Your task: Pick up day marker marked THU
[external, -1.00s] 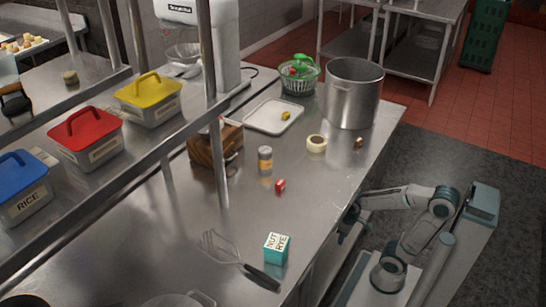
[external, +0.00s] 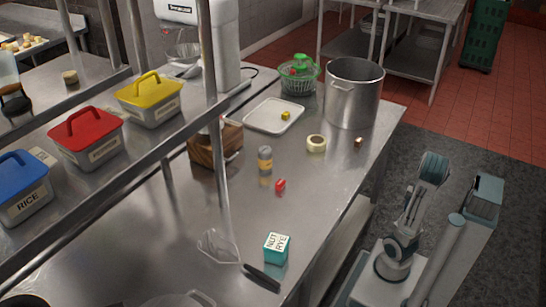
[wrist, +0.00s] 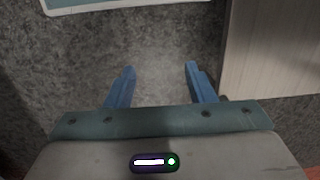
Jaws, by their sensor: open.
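No marking THU is legible in any view. A small red block (external: 280,186) lies on the steel worktop (external: 215,205), near the spice jar. A small yellow block (external: 286,115) lies on the white tray, and a small brown piece (external: 358,141) lies near the right edge. I cannot tell whether any of these is the day marker. My gripper (wrist: 159,68) shows in the wrist view with its blue fingers apart and nothing between them, over grey floor. In the external view my arm is folded upright beside the worktop, and the gripper cannot be made out.
A spice jar (external: 265,160), tape roll (external: 316,143), large pot (external: 353,92) and tray (external: 262,125) stand farther back. A shelf with lidded bins (external: 85,140) runs along the left.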

